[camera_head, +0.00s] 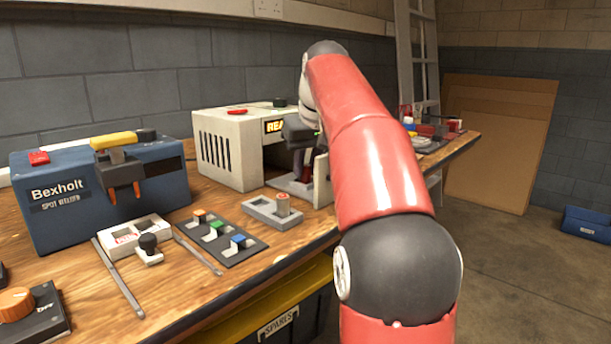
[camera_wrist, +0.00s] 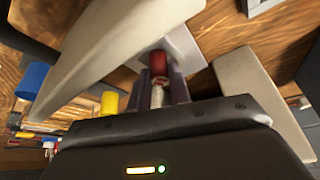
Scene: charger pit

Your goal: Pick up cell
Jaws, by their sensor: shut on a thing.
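A cell with a red end (camera_wrist: 158,62) and a paler body is between the two dark fingers of my gripper (camera_wrist: 160,84) in the wrist view. The fingers are shut on it. A light square surface (camera_wrist: 181,55) lies just beyond the red end; I cannot tell if they touch. In the head view my gripper (camera_head: 302,163) points down at the open front of the cream charger (camera_head: 229,150), whose lit display is partly hidden by my arm. The held cell is hard to make out there. A small pinkish cylinder stands in a grey holder (camera_head: 260,209) in front.
A blue Bexholt spot welder (camera_head: 60,205) stands at the left. A dark strip (camera_head: 240,250) with several coloured blocks lies on the wooden bench before the charger. The charger's pale open door (camera_head: 321,180) is close beside my gripper. A yellow cylinder (camera_wrist: 110,103) shows in the wrist view.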

